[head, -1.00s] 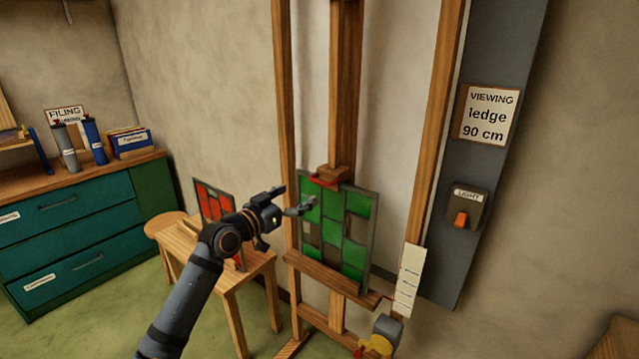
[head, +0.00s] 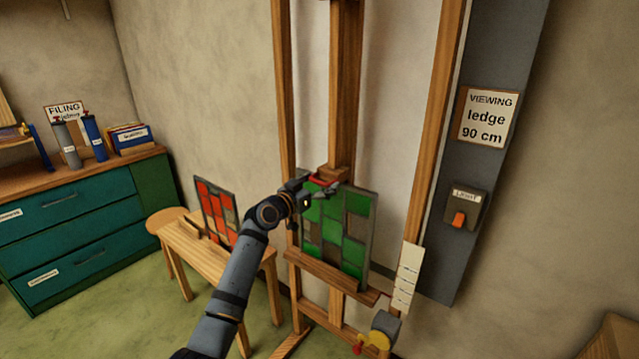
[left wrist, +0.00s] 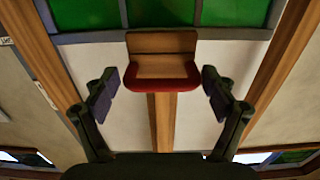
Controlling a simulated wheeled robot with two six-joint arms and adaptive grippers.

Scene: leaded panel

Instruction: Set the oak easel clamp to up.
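The oak easel clamp (head: 337,173) is a small wooden block with a red lip, on the easel's centre mast at the top edge of the green leaded panel (head: 352,243). My left gripper (head: 328,189) is at the clamp in the head view and partly covers it. In the left wrist view the clamp (left wrist: 162,62) lies between and beyond the two fingertips (left wrist: 160,88), which are spread wide with a gap on each side. The gripper is open and empty. The panel (left wrist: 165,14) shows at the top of that view. My right gripper is not in view.
The easel ledge (head: 325,272) carries the panel. A yellow crank (head: 376,341) sits low at the right, below a white scale (head: 408,275). A light switch (head: 463,212) is on the grey post. A red panel (head: 216,213) stands on a small table at left.

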